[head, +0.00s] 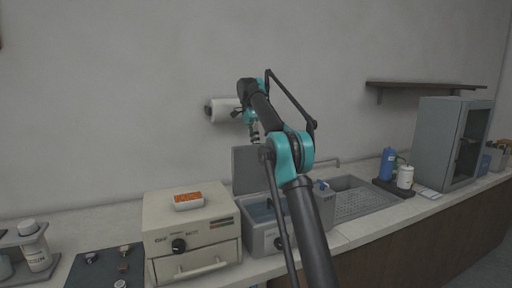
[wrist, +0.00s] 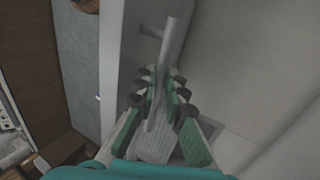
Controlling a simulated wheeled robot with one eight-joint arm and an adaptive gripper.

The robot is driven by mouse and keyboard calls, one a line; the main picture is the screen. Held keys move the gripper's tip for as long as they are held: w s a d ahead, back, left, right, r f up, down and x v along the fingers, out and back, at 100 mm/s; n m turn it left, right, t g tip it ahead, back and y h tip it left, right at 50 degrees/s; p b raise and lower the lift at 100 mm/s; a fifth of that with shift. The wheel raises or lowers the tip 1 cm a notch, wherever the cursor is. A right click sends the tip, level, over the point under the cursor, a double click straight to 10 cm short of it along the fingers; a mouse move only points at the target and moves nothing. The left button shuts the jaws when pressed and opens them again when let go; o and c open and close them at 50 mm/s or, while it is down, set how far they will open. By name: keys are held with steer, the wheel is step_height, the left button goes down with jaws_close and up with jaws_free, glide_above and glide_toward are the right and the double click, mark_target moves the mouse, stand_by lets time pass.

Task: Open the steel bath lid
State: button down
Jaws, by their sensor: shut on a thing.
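The steel bath (head: 258,238) stands on the counter, partly hidden by my arm. Its grey lid (head: 243,172) stands about upright at the back of the bath, and bluish liquid shows in the open basin. My gripper (head: 255,138) is at the top of the lid, near its right side. In the wrist view my gripper (wrist: 165,100) is shut on the grey lid handle (wrist: 171,38), a bar running between the green finger pads. The grey panel beside the bar in that view looks like the lid.
A cream press box (head: 190,235) with an orange-topped item stands left of the bath. A sink with a drainer (head: 362,200) is to the right. A paper roll (head: 225,110) hangs on the wall close behind my gripper. Blue and white bottles and a grey cabinet (head: 440,140) stand farther right.

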steer(key=shift+d+r, duration=0.1)
steer(key=shift+d, duration=0.1)
steer(key=c, duration=1.6)
jaws_free()
steer(key=shift+o, duration=0.2)
steer(key=shift+s, duration=0.15)
